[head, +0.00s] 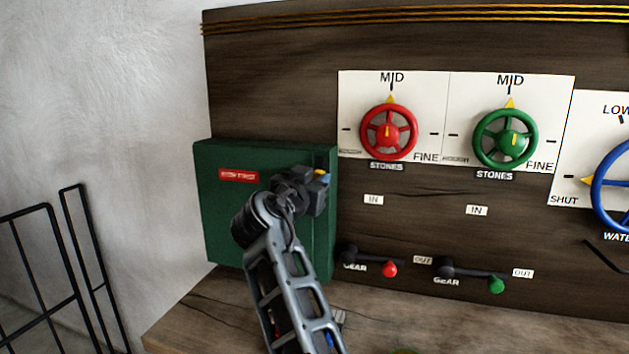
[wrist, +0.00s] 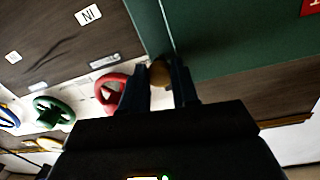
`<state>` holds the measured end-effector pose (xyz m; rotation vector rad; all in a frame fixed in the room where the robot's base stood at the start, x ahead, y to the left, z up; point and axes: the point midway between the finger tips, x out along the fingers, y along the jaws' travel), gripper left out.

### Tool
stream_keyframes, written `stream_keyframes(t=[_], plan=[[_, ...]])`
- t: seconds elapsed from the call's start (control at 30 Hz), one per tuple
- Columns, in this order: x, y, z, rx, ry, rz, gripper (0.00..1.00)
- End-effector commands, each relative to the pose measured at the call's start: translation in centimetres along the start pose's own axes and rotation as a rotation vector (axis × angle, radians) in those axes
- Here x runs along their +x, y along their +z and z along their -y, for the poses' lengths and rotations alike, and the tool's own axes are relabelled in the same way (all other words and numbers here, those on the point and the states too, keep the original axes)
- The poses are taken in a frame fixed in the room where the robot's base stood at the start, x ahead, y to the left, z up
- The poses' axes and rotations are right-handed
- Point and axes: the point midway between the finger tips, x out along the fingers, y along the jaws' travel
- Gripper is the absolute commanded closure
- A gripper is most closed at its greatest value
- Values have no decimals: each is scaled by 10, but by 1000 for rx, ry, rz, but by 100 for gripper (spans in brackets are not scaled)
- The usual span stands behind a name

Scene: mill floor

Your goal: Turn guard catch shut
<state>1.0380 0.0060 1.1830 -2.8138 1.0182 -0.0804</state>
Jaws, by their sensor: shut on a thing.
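The green guard box (head: 222,215) is mounted on the dark wooden board at the left, with its door closed flush as far as I can see. Its catch shows as a round brass-brown knob (wrist: 159,73) at the edge of the green panel in the wrist view. My gripper (head: 319,181) is at the box's upper right edge. Its two fingers (wrist: 161,80) are shut on the catch, one on each side. In the head view my gripper hides most of the catch, so its turn angle cannot be told.
A red handwheel (head: 389,133) and a green handwheel (head: 505,138) are to the right, with a blue wheel (head: 613,191) beyond. A red-knobbed lever (head: 389,269) and a green-knobbed lever (head: 496,285) sit below. A black railing (head: 45,211) stands at the left.

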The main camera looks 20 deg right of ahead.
Motion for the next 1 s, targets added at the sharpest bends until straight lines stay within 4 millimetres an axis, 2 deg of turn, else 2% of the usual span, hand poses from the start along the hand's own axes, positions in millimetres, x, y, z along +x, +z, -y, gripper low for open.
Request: stream_keyframes(t=[0.03,0.2,0.23,0.63,1.0], plan=[[0,0,0,0,1,0,83],[0,0,0,0,1,0,99],[0,0,0,0,1,0,100],[0,1,-1,-83,1,-6,100],[0,1,-2,-384,-2,-25,100]])
